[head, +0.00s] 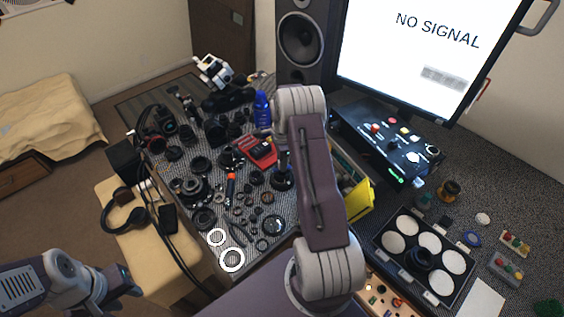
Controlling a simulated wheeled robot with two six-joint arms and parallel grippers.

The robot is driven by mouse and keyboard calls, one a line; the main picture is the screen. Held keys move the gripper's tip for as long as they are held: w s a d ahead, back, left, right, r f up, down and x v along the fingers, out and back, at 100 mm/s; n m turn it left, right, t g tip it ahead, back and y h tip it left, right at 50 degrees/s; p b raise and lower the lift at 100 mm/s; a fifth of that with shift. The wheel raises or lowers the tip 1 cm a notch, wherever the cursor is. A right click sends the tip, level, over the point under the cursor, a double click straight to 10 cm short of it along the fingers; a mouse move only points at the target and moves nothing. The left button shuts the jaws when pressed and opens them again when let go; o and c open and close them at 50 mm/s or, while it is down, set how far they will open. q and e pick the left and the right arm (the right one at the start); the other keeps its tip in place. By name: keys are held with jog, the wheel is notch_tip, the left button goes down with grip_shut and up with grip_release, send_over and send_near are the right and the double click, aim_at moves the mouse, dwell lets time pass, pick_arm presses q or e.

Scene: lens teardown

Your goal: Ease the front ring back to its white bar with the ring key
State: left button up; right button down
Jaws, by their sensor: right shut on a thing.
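My right arm reaches up the middle and bends over the mat. Its gripper (284,161) shows only as a small dark part left of the arm link, which hides the rest. It is shut on a thin tool, which I take for the ring key, mostly hidden. Just under it a dark round lens (282,182) stands on the mat. The front ring is too small to tell apart on it, and I cannot make out the white bar. My left gripper (127,288) is at the lower left, apart from the mat and seemingly empty; its finger gap is unclear.
Several dark rings and lens parts crowd the mat (255,233), with two white rings (232,259) at its front. Right are a yellow bin (359,201) and a tray with white discs (434,291). Headphones (124,212) lie left.

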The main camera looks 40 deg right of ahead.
jog(key=shift+f, duration=0.35)
jog(key=shift+r+n, duration=0.15)
jog(key=shift+n, duration=0.95)
jog(key=n, duration=0.3)
jog(key=shift+n+p, duration=0.3)
jog(key=shift+p, duration=0.1)
jog(key=shift+r+p, duration=1.1)
jog(key=shift+r, duration=0.3)
notch_tip(320, 180, up, 3)
jog(key=p, duration=0.2)
jog(key=shift+r+p, duration=0.1)
jog(key=shift+p, duration=0.25)
